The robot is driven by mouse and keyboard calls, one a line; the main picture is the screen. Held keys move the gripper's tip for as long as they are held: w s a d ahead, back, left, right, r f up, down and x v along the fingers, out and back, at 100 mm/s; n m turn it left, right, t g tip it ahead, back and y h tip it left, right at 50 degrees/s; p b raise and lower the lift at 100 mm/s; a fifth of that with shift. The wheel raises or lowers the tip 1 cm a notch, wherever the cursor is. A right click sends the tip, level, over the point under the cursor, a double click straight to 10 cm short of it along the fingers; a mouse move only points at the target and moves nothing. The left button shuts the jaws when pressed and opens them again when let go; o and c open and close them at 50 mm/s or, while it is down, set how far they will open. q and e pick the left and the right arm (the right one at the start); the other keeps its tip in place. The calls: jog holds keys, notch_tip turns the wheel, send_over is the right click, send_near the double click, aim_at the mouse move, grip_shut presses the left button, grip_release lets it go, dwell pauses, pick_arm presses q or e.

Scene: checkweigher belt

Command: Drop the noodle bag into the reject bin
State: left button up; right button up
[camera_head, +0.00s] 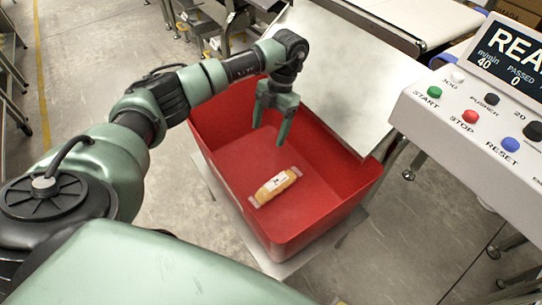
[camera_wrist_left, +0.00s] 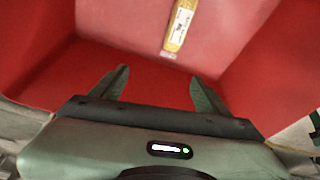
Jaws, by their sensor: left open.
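The noodle bag (camera_head: 275,186), yellow-orange with a white label and clear ends, lies on the floor of the red reject bin (camera_head: 320,222). It also shows in the left wrist view (camera_wrist_left: 180,27), at the top. My left gripper (camera_head: 270,126) is open and empty, its fingers pointing down over the far part of the bin. In the left wrist view its two fingers (camera_wrist_left: 157,88) are spread apart with nothing between them, and the bag lies beyond them. My right gripper is in neither view.
A sloping metal chute (camera_head: 322,75) meets the bin's far right side. A control panel (camera_head: 478,135) with several buttons and a display (camera_head: 510,55) stands at the right. Concrete floor (camera_head: 105,50) is clear at the left.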

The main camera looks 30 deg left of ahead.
pick_arm(q)
jog(key=v, duration=0.7)
jog(key=shift+r+p, duration=0.35)
jog(key=shift+p, duration=0.1)
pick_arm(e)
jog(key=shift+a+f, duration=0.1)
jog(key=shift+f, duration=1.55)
pick_arm(q)
jog(key=shift+w, duration=0.15)
